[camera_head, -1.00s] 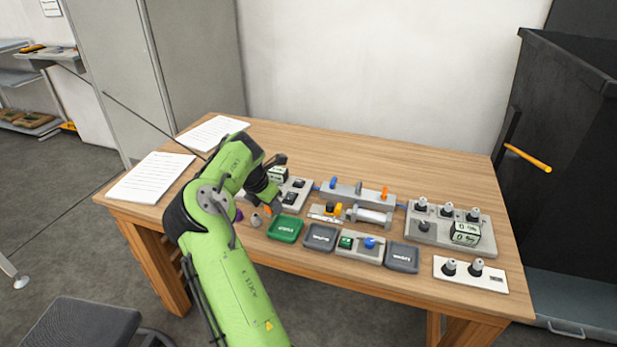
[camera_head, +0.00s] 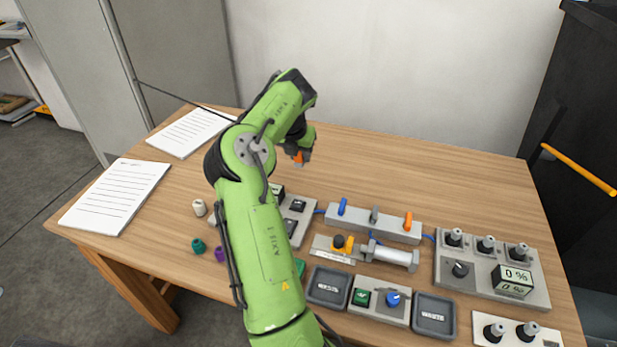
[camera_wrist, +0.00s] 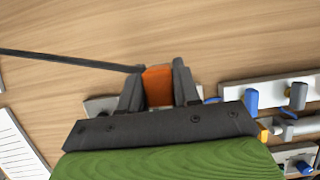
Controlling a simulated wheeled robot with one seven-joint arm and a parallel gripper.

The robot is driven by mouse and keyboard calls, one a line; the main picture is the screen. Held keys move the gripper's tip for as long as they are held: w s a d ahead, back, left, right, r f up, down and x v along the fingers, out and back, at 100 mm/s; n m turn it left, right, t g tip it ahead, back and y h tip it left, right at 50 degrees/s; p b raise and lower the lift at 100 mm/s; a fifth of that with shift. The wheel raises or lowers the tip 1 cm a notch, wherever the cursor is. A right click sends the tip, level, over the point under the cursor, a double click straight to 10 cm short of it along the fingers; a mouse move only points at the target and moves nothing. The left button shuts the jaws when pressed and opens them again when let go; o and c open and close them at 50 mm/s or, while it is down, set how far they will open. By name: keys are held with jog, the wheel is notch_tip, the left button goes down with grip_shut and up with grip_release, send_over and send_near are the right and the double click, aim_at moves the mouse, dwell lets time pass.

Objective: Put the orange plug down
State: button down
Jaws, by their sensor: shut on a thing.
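The orange plug (camera_wrist: 157,85) is between the two dark fingers of my gripper (camera_wrist: 158,88) in the wrist view, and the fingers are shut on it. In the head view my gripper (camera_head: 300,157) points down over the back middle of the wooden table, with a bit of the orange plug (camera_head: 298,156) showing at its tips. The wood around it there is bare. I cannot tell whether the plug touches the table.
A grey block with coloured levers (camera_head: 375,222) stands in front and to the right. A dial panel (camera_head: 490,268) is farther right. Small white, teal and purple plugs (camera_head: 219,254) lie at the left front. Papers (camera_head: 115,198) lie at the left. The back right of the table is clear.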

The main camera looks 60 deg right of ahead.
aim_at(302, 184)
jog(key=shift+w+d, duration=0.15)
jog(key=shift+d, duration=0.15)
jog(key=shift+d+f, duration=0.1)
jog(key=shift+f, duration=0.15)
notch_tip(302, 184, down, 10)
jog(key=b, duration=0.4)
jog(key=shift+r, duration=0.15)
jog(key=c, duration=0.8)
grip_release()
jog(key=w+p+v, duration=0.1)
jog(key=p+v, duration=0.2)
jog(key=v, duration=1)
jog(key=w+a+r+m+t+y, duration=0.2)
jog(key=a+m, duration=0.2)
jog(key=a, duration=0.4)
jog(key=w+a+r+m+t+y, duration=0.1)
jog(key=a+r+m, duration=0.25)
jog(key=a, duration=0.45)
jog(key=w+a+r+m+t+y, duration=0.2)
jog(key=a+m, duration=0.3)
jog(key=a, duration=0.3)
jog(key=s+a+m, duration=0.7)
jog(key=s+a, duration=0.7)
jog(key=a, duration=0.4)
jog(key=shift+s+a+f, duration=0.3)
jog(key=shift+s+f, duration=0.05)
jog(key=shift+s, duration=0.05)
jog(key=shift+o, duration=0.7)
jog(key=shift+s+f, duration=0.15)
